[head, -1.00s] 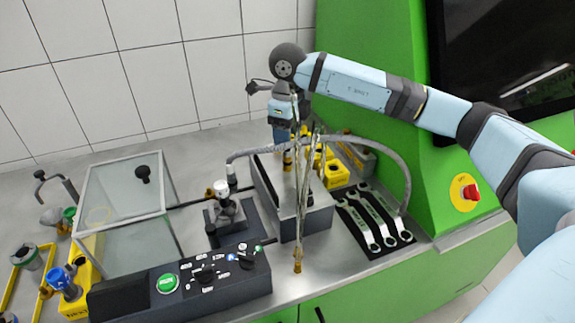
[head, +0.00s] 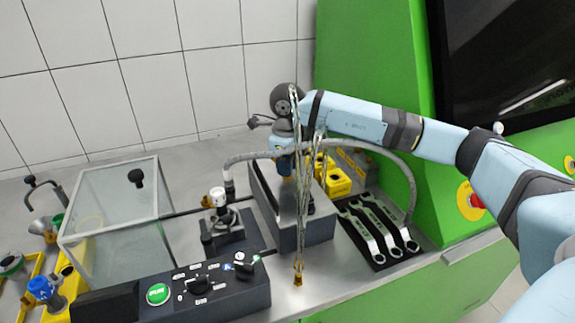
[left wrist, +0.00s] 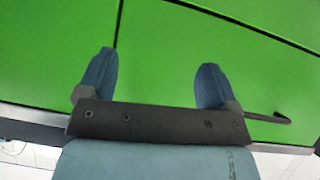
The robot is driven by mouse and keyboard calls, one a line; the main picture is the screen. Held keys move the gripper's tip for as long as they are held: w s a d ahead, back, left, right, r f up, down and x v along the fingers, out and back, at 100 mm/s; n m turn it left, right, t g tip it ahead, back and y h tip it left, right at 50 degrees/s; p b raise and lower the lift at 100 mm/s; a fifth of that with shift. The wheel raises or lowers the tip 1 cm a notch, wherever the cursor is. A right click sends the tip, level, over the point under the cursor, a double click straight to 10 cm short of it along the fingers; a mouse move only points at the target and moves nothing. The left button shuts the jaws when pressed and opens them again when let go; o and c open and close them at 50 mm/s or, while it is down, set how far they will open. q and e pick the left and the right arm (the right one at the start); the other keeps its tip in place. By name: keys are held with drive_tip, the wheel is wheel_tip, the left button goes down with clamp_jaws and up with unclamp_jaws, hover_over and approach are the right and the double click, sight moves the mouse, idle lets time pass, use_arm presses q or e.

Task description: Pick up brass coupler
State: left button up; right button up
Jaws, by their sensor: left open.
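A small brass-coloured fitting (head: 298,272) shows at the lower end of a clear hose (head: 301,200), near the bench's front edge; I cannot tell surely whether it is the brass coupler. My right gripper (head: 285,164) points down over the dark block (head: 303,230), behind the hose. The hose and block hide its fingertips, so its opening and any hold are unclear. My left gripper (left wrist: 156,60) is open and empty in the left wrist view, its two blue fingers wide apart in front of a green panel. It is outside the head view.
A control box (head: 225,292) with a green button stands at the front left. A clear-walled box (head: 115,215) is behind it. Several wrenches lie on a black mat (head: 357,235) at right. Yellow bins (head: 338,182) and a grey hose (head: 330,147) crowd the back.

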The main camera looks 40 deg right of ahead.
drive_tip(key=c, duration=0.4)
use_arm(q)
drive_tip(key=shift+s+a+f, duration=0.15)
drive_tip(key=shift+a+f, duration=0.1)
drive_tip(key=shift+f, duration=0.1)
use_arm(e)
drive_tip(key=shift+r, duration=0.1)
